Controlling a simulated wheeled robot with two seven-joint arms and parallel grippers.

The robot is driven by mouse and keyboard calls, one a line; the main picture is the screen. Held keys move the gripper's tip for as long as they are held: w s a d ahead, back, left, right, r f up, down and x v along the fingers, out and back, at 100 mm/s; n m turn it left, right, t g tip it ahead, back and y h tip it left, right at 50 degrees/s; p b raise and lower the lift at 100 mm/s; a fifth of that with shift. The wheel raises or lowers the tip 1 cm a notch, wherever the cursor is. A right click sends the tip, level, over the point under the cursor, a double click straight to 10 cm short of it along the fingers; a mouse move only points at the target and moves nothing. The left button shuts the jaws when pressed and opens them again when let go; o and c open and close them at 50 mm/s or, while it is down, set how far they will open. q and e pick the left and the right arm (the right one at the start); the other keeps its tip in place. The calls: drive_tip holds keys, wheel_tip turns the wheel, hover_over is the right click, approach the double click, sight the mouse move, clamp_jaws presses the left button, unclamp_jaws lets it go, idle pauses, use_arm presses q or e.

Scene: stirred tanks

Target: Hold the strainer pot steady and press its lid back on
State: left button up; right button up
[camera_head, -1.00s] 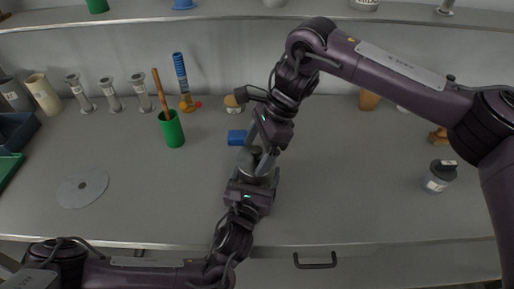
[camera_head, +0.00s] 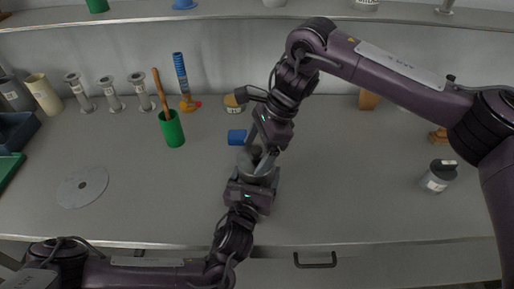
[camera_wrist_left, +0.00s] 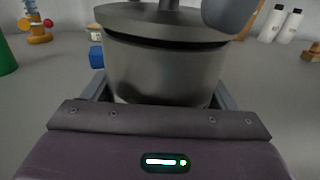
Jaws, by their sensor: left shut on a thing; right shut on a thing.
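The grey metal strainer pot (camera_wrist_left: 165,72) stands upright on the counter. In the head view the pot (camera_head: 261,179) is mostly hidden by my grippers. My left gripper (camera_head: 256,177) is shut on the pot's body from the front, one finger at each side. The grey lid (camera_wrist_left: 150,22) is over the pot's mouth. A dark line shows between the lid's rim and the pot, widest at the right; I cannot tell whether the lid is fully seated. My right gripper (camera_head: 258,154) comes down from above and is shut on the lid's knob (camera_wrist_left: 168,4).
A green cup with a wooden stick (camera_head: 173,129) and a flat grey disc (camera_head: 83,187) are at left. A dark-capped jar (camera_head: 439,175) stands at right.

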drive_tip(key=shift+f, duration=0.1)
idle(0.7)
drive_tip(key=o, duration=0.9)
drive_tip(key=shift+r, duration=3.5)
drive_tip(key=shift+c, duration=0.3)
clamp_jaws()
drive_tip(key=shift+f, duration=0.1)
